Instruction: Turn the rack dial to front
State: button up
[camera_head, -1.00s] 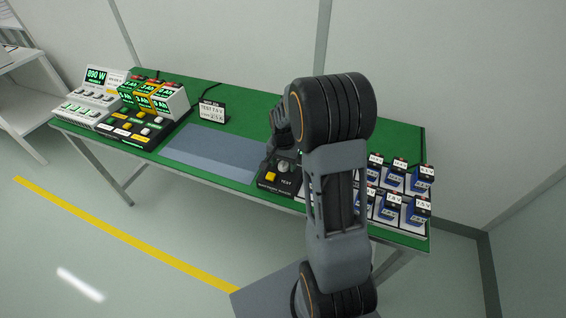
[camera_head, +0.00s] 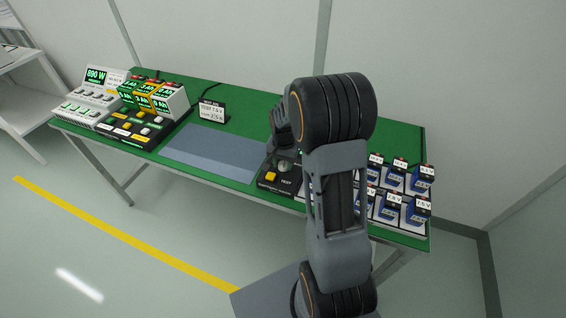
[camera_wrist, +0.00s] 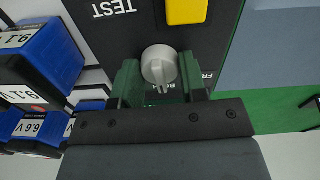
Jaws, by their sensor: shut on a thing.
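The rack dial (camera_wrist: 159,66) is a round, light grey knob on a black panel (camera_wrist: 115,35). My gripper (camera_wrist: 160,72) is shut on it, with one green finger on each side in the wrist view. The knob's narrow pointer faces the bottom of the wrist view, toward a partly covered label starting "BO". Another partly covered label, starting "FR", lies to the right of the right finger. In the head view the dial (camera_head: 284,166) shows beside my arm, and my fingers are mostly hidden.
A yellow button (camera_wrist: 186,11) and the word TEST are on the same panel. Blue battery blocks (camera_wrist: 45,55) stand close on the left in the wrist view. A grey-blue mat (camera_head: 215,150) lies clear on the green table (camera_head: 245,95). Lit display units (camera_head: 150,100) stand at the left end.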

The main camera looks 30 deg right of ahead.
jog(key=n, duration=0.5)
jog(key=shift+n+b, duration=0.35)
jog(key=shift+n, duration=1.65)
jog(key=o, duration=0.9)
jog(key=shift+o, duration=0.2)
